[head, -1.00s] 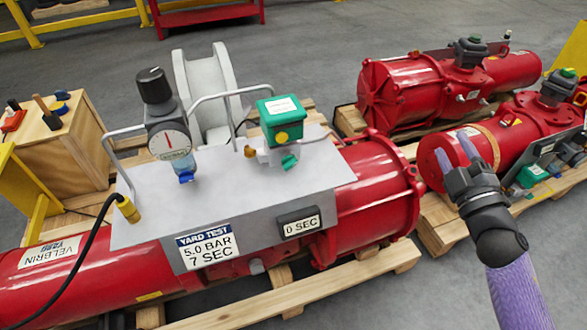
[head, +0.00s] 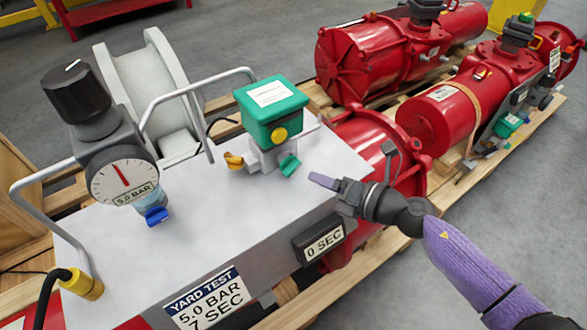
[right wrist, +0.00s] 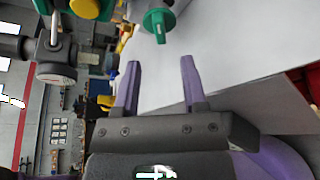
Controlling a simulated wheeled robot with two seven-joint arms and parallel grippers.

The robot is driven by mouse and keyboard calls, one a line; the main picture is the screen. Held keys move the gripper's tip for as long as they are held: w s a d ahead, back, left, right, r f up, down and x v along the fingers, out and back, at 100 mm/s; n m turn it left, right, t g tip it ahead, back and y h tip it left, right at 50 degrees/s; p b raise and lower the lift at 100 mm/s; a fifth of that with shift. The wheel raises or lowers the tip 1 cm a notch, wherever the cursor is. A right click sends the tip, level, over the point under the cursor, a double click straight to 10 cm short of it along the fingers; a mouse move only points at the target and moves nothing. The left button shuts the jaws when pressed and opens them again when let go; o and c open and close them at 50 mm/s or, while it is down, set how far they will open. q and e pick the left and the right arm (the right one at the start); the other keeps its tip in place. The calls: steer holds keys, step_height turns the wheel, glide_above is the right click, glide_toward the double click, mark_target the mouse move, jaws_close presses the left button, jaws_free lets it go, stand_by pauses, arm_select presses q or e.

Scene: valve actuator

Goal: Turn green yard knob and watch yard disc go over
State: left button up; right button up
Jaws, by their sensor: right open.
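A small green knob (head: 290,166) sits low at the front of a fitting under a green box (head: 270,110) with a yellow round button (head: 280,135). The knob also shows in the right wrist view (right wrist: 158,22), beyond my open fingers. A grey-white ring-shaped body (head: 152,92) stands behind the plate; I cannot tell which part is the yard disc. My right gripper (head: 352,166) is open and empty, to the right of the knob and apart from it. My left gripper is not in view.
A gauge unit (head: 124,183) with a black cap and bent grey pipes (head: 190,88) stand left of the knob. The grey plate (head: 230,215) is clear in front. A "0 SEC" display (head: 323,240) is on its front edge. Red actuators (head: 390,60) lie on pallets behind.

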mark_target(295, 170)
steer(key=b+x, duration=0.1)
steer(key=x, duration=0.4)
steer(key=shift+f, duration=0.15)
steer(key=shift+w+a, duration=0.2)
steer(key=shift+a, duration=0.05)
steer(key=shift+c, duration=0.2)
jaws_close()
